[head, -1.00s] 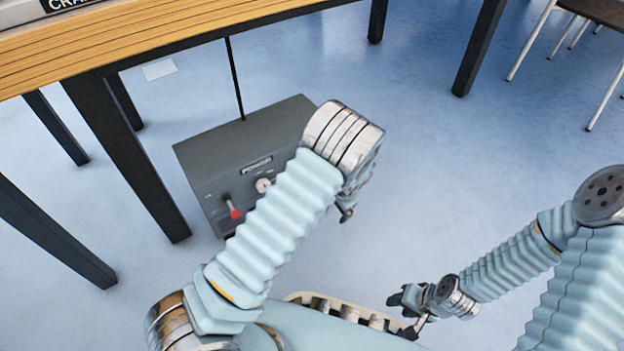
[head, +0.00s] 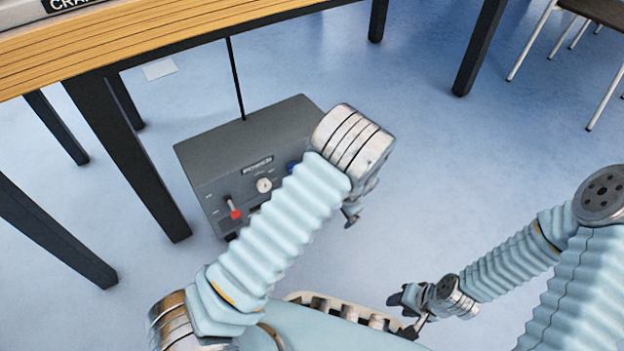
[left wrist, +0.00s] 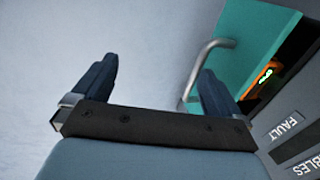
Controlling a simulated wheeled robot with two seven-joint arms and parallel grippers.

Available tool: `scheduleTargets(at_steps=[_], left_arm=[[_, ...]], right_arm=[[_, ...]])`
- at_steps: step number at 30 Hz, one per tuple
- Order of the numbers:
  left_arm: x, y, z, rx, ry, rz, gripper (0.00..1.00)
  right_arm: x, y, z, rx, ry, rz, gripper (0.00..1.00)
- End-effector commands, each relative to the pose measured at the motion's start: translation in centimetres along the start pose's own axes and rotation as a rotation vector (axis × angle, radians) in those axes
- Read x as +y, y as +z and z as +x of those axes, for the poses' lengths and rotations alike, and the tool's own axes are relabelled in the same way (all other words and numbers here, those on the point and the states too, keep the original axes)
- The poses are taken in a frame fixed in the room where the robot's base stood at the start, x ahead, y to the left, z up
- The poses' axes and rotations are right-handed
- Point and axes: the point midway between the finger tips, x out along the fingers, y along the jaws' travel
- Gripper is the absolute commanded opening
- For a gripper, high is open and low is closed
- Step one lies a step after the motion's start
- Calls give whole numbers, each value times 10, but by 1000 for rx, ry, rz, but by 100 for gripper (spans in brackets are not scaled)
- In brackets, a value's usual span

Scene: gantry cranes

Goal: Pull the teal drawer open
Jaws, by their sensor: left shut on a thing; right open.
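The teal drawer (left wrist: 262,38) shows its flat front with a grey metal bar handle (left wrist: 208,50) in the left wrist view. It is on the grey power box (head: 240,150) on the floor; my left arm hides it in the head view. My left gripper (left wrist: 155,85) is shut on the handle, which lies at the right finger. In the head view this gripper (head: 352,214) is in front of the box, partly hidden by its wrist. My right gripper (head: 405,305) is open and empty, low at the front.
A dark gap beside the teal front shows an orange thing (left wrist: 265,88) with lit green marks. The box has a red switch (head: 235,214) and a dial (head: 264,185). The wooden table (head: 150,45) and its dark legs stand behind and left. Floor right of the box is clear.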

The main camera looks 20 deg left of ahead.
Motion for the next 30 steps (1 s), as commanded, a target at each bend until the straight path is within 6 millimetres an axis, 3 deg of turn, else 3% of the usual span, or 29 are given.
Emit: scheduleTargets(at_steps=[1, 22, 30], left_arm=[[21, -2, 13, 10, 25, 27, 77], [0, -2, -54, 10, 19, 25, 77], [-2, -2, -59, 9, 18, 24, 77]], right_arm=[[2, 0, 5, 0, 0, 0, 43], [-14, -1, -38, 0, 0, 0, 43], [-15, -1, -40, 0, 0, 0, 43]])
